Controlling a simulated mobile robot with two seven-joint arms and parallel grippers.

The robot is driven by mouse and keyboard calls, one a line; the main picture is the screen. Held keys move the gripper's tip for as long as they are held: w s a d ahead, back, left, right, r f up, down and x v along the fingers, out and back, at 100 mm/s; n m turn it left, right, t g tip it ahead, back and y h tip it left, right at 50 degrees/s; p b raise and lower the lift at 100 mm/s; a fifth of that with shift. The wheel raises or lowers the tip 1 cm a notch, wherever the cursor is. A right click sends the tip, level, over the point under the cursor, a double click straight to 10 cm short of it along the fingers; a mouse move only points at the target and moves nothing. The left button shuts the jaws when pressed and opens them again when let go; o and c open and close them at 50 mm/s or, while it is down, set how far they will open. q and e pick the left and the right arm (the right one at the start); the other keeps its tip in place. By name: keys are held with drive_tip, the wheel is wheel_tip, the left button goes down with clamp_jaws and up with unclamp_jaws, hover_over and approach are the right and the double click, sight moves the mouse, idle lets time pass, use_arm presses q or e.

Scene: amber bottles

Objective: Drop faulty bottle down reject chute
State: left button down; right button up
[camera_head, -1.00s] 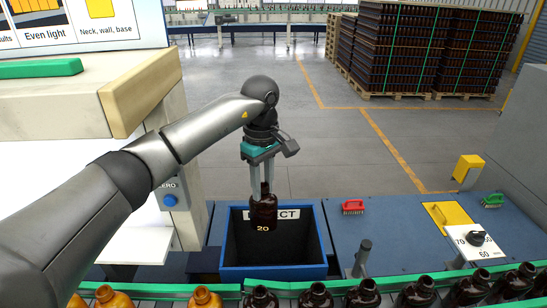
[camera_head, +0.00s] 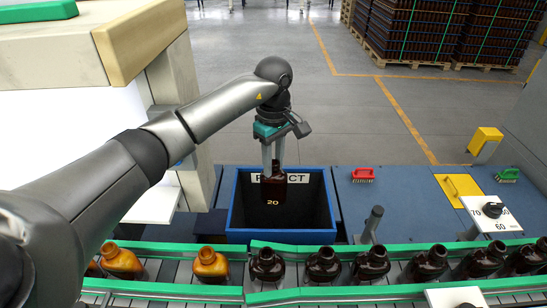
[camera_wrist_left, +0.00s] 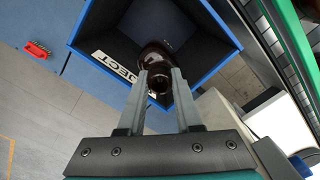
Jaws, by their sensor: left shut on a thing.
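My left gripper (camera_head: 273,158) is shut on the neck of a dark amber bottle (camera_head: 273,189) marked 20. It holds the bottle upright over the open reject chute (camera_head: 235,236), a black box with a blue rim and a label partly hidden by the bottle. In the left wrist view the gripper (camera_wrist_left: 160,82) has its fingers around the bottle's neck, and the bottle (camera_wrist_left: 155,58) shows against the chute's dark inside. The chute's blue rim (camera_wrist_left: 205,72) surrounds it in that view. My right gripper is not in view.
A conveyor with green rails (camera_head: 350,247) carries several dark bottles and two lighter amber bottles (camera_head: 210,263) in front of the chute. A red brush (camera_head: 363,174), a green brush (camera_head: 508,175), a grey post (camera_head: 372,222) and a dial panel (camera_head: 490,212) are to the right.

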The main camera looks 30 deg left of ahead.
use_arm(q)
drive_tip(key=c, duration=0.5)
unclamp_jaws()
drive_tip(key=shift+f, duration=0.1)
wheel_tip(320, 180, up, 8)
drive_tip(key=shift+f+b, duration=0.2)
drive_tip(key=shift+b, duration=0.2)
drive_tip(key=shift+s, duration=0.1)
idle(0.9)
